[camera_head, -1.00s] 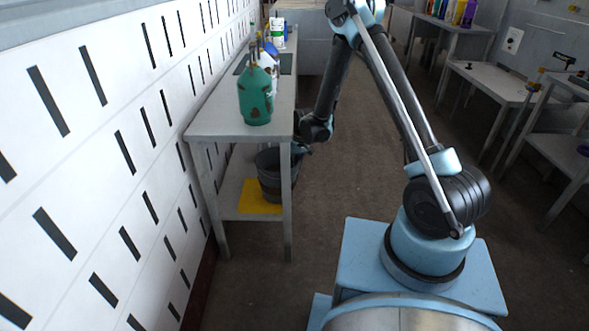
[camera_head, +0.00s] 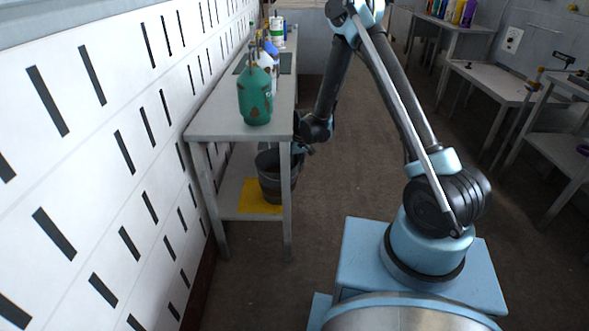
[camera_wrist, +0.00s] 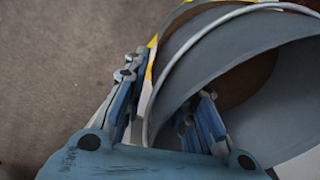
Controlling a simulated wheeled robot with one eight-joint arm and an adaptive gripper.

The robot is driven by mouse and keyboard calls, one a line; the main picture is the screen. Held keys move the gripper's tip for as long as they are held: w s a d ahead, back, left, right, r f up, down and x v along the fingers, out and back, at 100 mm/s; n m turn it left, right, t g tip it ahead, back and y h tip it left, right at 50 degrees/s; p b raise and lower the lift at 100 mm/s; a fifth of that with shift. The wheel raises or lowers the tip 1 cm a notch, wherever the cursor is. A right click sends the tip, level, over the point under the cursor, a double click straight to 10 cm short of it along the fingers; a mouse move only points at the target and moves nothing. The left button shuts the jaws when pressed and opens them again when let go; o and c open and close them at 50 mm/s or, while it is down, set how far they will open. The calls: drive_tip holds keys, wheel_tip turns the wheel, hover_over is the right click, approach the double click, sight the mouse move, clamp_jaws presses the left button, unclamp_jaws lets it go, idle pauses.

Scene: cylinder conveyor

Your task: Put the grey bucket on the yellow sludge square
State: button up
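The grey bucket (camera_head: 274,184) stands on the lower shelf of the left table, behind the front leg. Its base overlaps the far right part of the yellow sludge square (camera_head: 258,203); the hidden far edges keep me from telling whether all of it is on the square. In the wrist view the bucket's grey wall (camera_wrist: 185,60) is large, with a strip of the yellow square (camera_wrist: 150,68) beside it. My gripper (camera_wrist: 165,95) is at the rim, one finger outside the wall and one inside. The fingers are apart, with a gap at the inner finger.
The tabletop (camera_head: 222,122) is above the bucket, and its front leg (camera_head: 287,215) stands close by. A green canister (camera_head: 255,97) and several bottles stand on top. The slotted white wall is at left. The floor (camera_head: 350,170) right of the table is clear.

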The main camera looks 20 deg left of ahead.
wheel_tip(320, 180, up, 7)
drive_tip(key=d, duration=0.1)
idle(0.4)
drive_tip(key=shift+d+r, duration=0.15)
drive_tip(key=s+d+r+m+t, duration=0.1)
drive_tip(key=s+d+r+m, duration=0.15)
drive_tip(key=d+r, duration=1)
drive_tip(key=s+d+r+m, duration=0.1)
drive_tip(key=s+d+r, duration=0.3)
drive_tip(key=d+r, duration=0.85)
drive_tip(key=s+d+r+m+h, duration=0.1)
drive_tip(key=s+d+m, duration=0.1)
drive_tip(key=s+d, duration=0.95)
drive_tip(key=s+d+f+m+t, duration=0.1)
drive_tip(key=s+d+f+m, duration=0.1)
drive_tip(key=s+d+f, duration=0.2)
drive_tip(key=shift+s+d+h, duration=0.4)
drive_tip(key=shift+s+d, duration=1.45)
drive_tip(key=shift+s, duration=2.05)
drive_tip(key=shift+f, duration=0.1)
